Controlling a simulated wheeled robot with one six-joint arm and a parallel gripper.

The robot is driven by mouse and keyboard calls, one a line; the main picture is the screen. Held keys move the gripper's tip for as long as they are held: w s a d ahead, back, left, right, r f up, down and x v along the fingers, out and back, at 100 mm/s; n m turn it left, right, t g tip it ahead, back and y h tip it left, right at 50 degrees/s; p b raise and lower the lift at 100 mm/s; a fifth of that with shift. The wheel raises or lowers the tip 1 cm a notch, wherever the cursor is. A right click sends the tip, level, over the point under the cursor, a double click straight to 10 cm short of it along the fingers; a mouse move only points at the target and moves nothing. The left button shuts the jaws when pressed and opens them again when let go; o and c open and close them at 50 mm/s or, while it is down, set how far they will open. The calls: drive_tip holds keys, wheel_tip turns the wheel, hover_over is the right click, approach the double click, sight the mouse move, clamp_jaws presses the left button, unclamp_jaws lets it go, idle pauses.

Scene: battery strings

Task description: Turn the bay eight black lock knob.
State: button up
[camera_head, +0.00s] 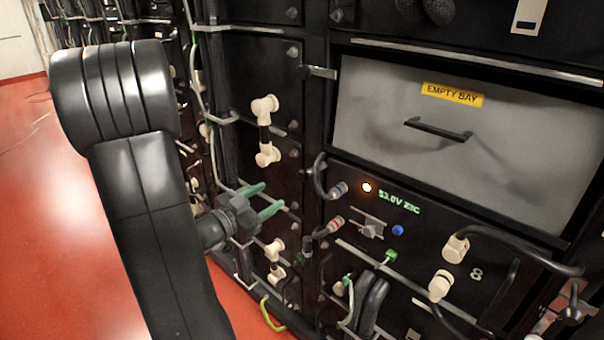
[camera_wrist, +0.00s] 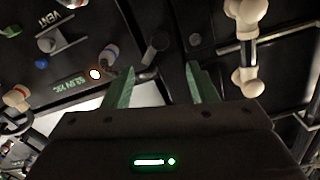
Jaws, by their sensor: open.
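The bay eight panel (camera_head: 490,300) is black and carries a white figure 8 at the lower right in the head view. It has a lit green readout and a round white light. A grey lever (camera_head: 370,228) sits below the readout; it also shows beside the word VENT in the wrist view (camera_wrist: 47,45). I cannot single out a black lock knob with certainty. A dark rounded piece (camera_wrist: 155,48) lies just beyond my fingertips in the wrist view, perhaps the knob or a cable end. My gripper (camera_head: 264,198) has green fingers, open and empty, left of the panel.
A blue knob (camera_head: 398,230), a grey plug (camera_head: 338,190) and cream connectors (camera_head: 455,249) project from the panel. The bay above has a yellow EMPTY BAY label (camera_head: 452,94) and a handle (camera_head: 438,130). Cables hang close by. Red floor (camera_head: 40,200) is clear at left.

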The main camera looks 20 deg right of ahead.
sight(301, 177)
drive_tip(key=x, duration=1.3)
drive_tip(key=shift+d+b, duration=0.2)
drive_tip(key=shift+b, duration=0.1)
drive_tip(key=shift+r, duration=0.1)
drive_tip(key=shift+w, duration=0.1)
drive_tip(key=c, duration=1)
